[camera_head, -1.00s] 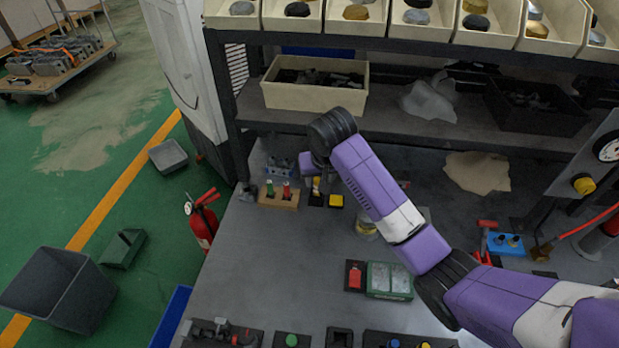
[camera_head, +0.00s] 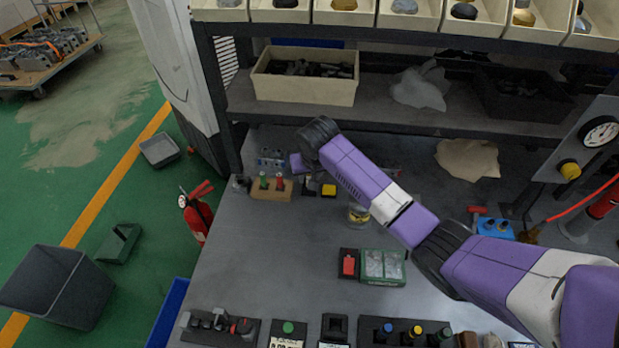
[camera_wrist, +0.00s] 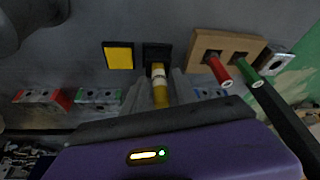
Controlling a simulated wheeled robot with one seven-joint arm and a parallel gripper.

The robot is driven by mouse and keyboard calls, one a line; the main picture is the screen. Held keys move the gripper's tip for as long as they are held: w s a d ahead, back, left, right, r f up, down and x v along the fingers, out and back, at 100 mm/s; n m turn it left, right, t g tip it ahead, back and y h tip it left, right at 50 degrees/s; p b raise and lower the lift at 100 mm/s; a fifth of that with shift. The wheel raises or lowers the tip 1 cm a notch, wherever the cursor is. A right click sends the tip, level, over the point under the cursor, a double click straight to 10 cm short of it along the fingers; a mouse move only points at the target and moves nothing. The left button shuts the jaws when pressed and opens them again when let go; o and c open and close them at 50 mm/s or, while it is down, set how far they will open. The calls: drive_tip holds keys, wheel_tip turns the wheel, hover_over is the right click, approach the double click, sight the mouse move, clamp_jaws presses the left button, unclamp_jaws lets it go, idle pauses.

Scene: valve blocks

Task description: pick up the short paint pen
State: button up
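A short yellow pen with a pale end band (camera_wrist: 160,88) stands in a small black holder (camera_wrist: 157,54) in the wrist view. My gripper (camera_wrist: 161,82) is over it, with one grey finger on each side of the pen. The fingers look open, with narrow gaps beside the pen. A red pen (camera_wrist: 218,72) and a green pen (camera_wrist: 250,76) stand in a wooden block (camera_wrist: 228,44) just to the right. In the head view the wooden block (camera_head: 268,192) is left of the holder (camera_head: 309,186), and my wrist hides most of the gripper.
A black-framed yellow square (camera_wrist: 119,57) lies left of the holder in the wrist view. Metal valve blocks (camera_wrist: 98,97) lie nearby. In the head view, a shelf (camera_head: 400,116) with a cream bin (camera_head: 305,88) overhangs the bench behind. The bench middle (camera_head: 290,240) is mostly clear.

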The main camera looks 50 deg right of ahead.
clamp_jaws()
drive_tip(key=shift+r, duration=0.1)
wheel_tip(320, 180, up, 10)
drive_tip(key=shift+f+b, duration=0.1)
drive_tip(key=shift+b, duration=0.5)
